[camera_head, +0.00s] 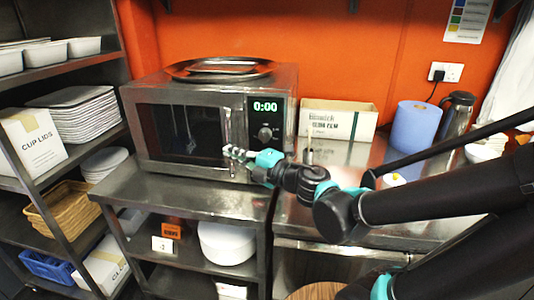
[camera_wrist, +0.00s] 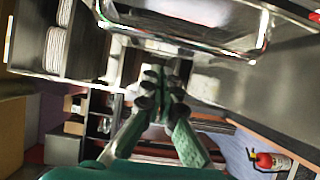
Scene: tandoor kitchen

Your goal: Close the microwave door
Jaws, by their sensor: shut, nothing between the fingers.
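The silver microwave (camera_head: 185,125) stands on a steel table, its display reading 0:00. Its dark-windowed door (camera_head: 165,130) looks flush or nearly flush with the front; I cannot tell whether it is latched. The vertical handle (camera_head: 227,125) is at the door's right edge, beside the control panel. My gripper (camera_head: 234,152) is in front of the lower handle area, fingers pointing left, and hides part of the lower front. I cannot tell whether it touches the door. In the wrist view my gripper (camera_wrist: 163,88) has its fingers together with nothing held.
To the right are a cardboard box (camera_head: 338,120), a blue paper roll (camera_head: 412,127) and a dark flask (camera_head: 456,115). A shelf rack with plates (camera_head: 82,117) stands left. The wrist view shows a fire extinguisher (camera_wrist: 268,160).

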